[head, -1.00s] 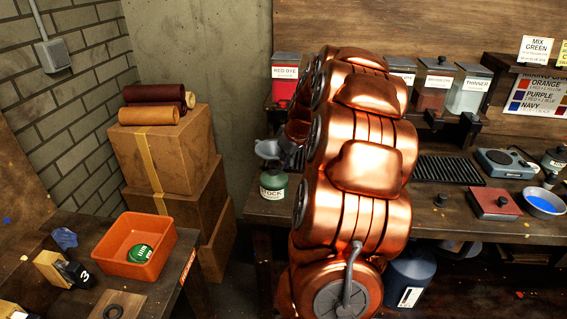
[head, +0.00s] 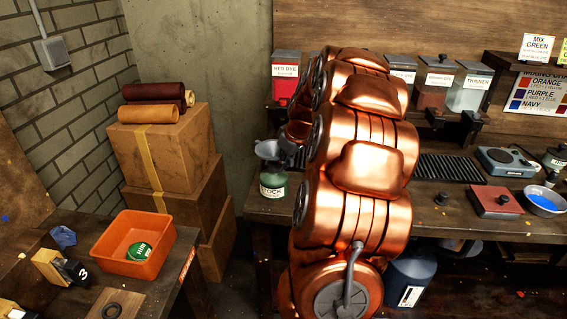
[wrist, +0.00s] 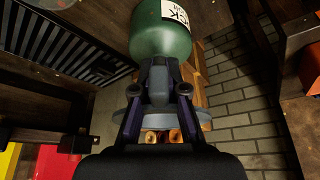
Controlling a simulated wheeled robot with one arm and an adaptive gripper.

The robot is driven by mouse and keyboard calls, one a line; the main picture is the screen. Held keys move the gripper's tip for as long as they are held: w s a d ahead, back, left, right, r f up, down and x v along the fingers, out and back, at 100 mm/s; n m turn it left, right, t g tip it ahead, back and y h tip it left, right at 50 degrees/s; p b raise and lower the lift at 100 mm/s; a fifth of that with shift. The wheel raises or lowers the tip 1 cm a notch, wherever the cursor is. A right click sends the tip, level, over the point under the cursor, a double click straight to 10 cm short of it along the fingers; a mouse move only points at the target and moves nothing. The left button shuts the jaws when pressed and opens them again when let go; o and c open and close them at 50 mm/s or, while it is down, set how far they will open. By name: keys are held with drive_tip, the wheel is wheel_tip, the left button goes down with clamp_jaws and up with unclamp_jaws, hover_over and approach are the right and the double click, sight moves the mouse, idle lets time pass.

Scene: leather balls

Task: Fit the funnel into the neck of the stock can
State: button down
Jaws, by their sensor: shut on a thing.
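The green stock can (head: 272,186) stands upright at the left end of the workbench, its white label facing out. The grey funnel (head: 267,150) is directly above the can, wide mouth up, with its narrow end at the can's top. My gripper (head: 290,150) reaches in from the right, partly hidden by my copper arm. In the wrist view my gripper (wrist: 160,104) is shut on the funnel (wrist: 119,117), and the can (wrist: 160,38) lies just beyond the narrow end. The neck is hidden, so I cannot tell how far the spout sits in it.
The workbench (head: 440,218) carries a black grate (head: 450,168), a red block (head: 495,201) and a blue-filled bowl (head: 545,200). The red dye bin (head: 286,82) is behind my arm. Cardboard boxes (head: 165,165) and an orange tray (head: 155,265) are at left.

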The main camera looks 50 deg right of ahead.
drive_tip(key=shift+f, duration=0.1)
drive_tip(key=c, duration=1.1)
unclamp_jaws()
drive_tip(key=shift+c, duration=0.2)
drive_tip(key=v, duration=1.2)
